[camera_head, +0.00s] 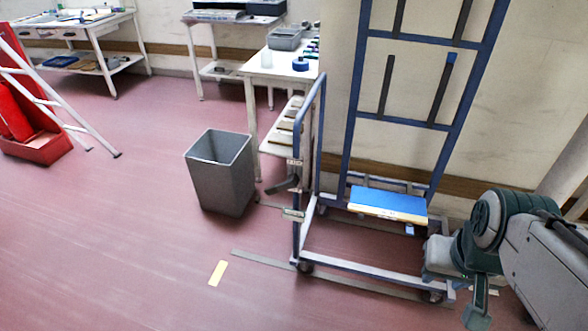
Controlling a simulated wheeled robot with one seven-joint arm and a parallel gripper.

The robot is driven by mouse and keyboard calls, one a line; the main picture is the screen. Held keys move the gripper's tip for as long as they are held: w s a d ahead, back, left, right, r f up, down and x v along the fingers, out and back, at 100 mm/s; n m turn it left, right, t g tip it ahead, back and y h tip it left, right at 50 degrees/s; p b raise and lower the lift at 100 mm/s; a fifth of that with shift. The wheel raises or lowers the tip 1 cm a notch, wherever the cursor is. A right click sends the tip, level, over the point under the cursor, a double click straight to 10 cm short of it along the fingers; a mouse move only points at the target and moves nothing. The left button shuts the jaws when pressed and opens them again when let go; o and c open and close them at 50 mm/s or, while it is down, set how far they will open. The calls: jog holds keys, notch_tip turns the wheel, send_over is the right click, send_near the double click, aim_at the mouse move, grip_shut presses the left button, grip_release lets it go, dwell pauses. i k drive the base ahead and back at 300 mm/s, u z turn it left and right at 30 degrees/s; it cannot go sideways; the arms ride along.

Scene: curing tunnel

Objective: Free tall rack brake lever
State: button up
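The tall rack (352,130) is a blue upright frame on a pale wheeled base, standing near the wall at centre right. A dark lever-like part (284,187) sticks out to the left from its left post, above a small pale fitting (293,214). It looks like the brake lever, but I cannot be sure. A blue and cream block (388,205) sits low in the rack, with a small blue tab below its front edge. My gripper (478,308) is at the lower right, beside the rack's right base corner and apart from the lever.
A grey bin (221,173) stands left of the rack, close to the lever. White worktables (253,72) with items stand behind. A white ladder (45,98) and a red box (38,148) are at far left.

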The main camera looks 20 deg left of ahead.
aim_at(293, 180)
jog(key=u, duration=0.7)
jog(key=i, duration=0.7)
jog(key=u, duration=0.5)
